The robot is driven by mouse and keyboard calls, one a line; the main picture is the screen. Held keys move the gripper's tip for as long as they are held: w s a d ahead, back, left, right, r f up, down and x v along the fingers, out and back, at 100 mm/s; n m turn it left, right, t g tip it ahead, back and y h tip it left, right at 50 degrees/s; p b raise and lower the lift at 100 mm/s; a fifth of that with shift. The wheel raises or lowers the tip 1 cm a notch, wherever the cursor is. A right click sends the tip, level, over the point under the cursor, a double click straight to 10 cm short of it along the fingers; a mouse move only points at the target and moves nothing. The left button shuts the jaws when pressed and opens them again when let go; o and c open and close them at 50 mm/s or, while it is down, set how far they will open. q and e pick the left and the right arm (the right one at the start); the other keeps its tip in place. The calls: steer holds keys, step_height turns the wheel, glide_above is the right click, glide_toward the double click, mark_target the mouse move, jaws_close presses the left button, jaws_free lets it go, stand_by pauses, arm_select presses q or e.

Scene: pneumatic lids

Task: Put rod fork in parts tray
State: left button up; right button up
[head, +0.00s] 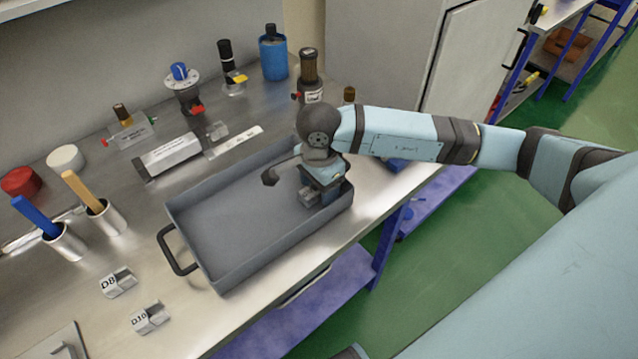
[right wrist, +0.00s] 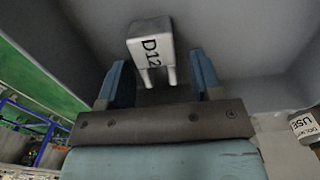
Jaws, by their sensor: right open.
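The parts tray (head: 225,215) is a grey open tray with a dark handle on the bench. A grey rod fork marked D12 (right wrist: 150,42) rests in it; in the head view the fork (head: 308,198) is at the tray's right end, partly hidden by my gripper. My right gripper (head: 318,187) is low inside that end of the tray. In the right wrist view its fingers (right wrist: 163,80) are open, with the fork's two prongs between them and its block just beyond the tips. Neither finger visibly touches it. My left gripper is not in view.
Two similar forks, marked D8 (head: 117,283) and D10 (head: 150,318), lie on the bench left of the tray. Cups with blue (head: 66,242) and wooden (head: 108,217) handles stand further left. Several pneumatic parts and a blue container (head: 273,58) stand behind. The tray's left part is empty.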

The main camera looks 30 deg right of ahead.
steer(key=shift+r, duration=0.55)
step_height(320, 180, up, 11)
steer(key=shift+b, duration=0.35)
steer(key=shift+s, duration=0.1)
